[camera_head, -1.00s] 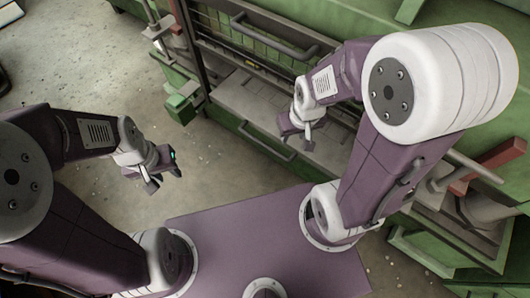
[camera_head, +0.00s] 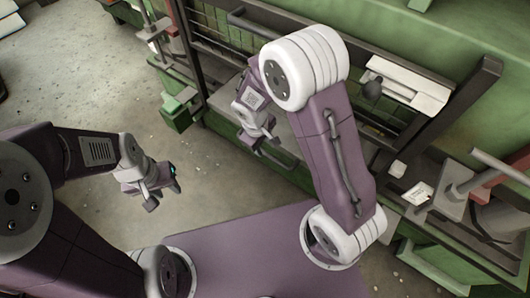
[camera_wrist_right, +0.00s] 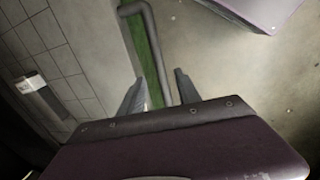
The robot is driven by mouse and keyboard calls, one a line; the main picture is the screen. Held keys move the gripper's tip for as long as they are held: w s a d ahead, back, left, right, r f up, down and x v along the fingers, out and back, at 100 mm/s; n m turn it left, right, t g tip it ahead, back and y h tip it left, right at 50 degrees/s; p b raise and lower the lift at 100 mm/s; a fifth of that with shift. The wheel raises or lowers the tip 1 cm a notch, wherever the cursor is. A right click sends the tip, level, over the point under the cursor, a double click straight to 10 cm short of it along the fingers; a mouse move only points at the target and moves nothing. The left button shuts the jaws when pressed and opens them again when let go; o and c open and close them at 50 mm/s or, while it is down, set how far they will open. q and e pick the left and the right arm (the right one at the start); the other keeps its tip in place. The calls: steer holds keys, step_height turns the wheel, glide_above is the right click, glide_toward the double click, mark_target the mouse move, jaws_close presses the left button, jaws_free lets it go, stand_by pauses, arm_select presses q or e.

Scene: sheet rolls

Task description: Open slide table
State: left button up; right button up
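The slide table (camera_wrist_right: 70,55) is a grey, tile-marked plate on the left of the right wrist view. Its grey bar handle (camera_wrist_right: 155,45) stands out beside a green strip of the machine front. My right gripper (camera_wrist_right: 158,78) is open, with the lower end of the bar showing between its two fingers; I cannot tell whether they touch it. In the head view the right gripper (camera_head: 265,146) is at the front of the machine, and my arm hides much of the table. My left gripper (camera_head: 163,192) looks open and empty above the floor, away from the machine.
The green machine (camera_head: 440,38) fills the back and right. A dark guard frame with an upper handle (camera_head: 250,25) stands above the table. A white label-like piece (camera_head: 417,193) lies at the right. Concrete floor (camera_head: 220,170) is clear between my arms and the machine.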

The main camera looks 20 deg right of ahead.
mark_target(266, 153)
steer(key=f, duration=0.2)
steer(key=f+b, duration=0.1)
steer(key=f, duration=0.1)
steer(key=d+f+b, duration=0.1)
steer(key=f, duration=0.1)
steer(key=shift+w+f, duration=0.15)
steer(key=shift+w, duration=0.25)
jaws_close()
stand_by(0.9)
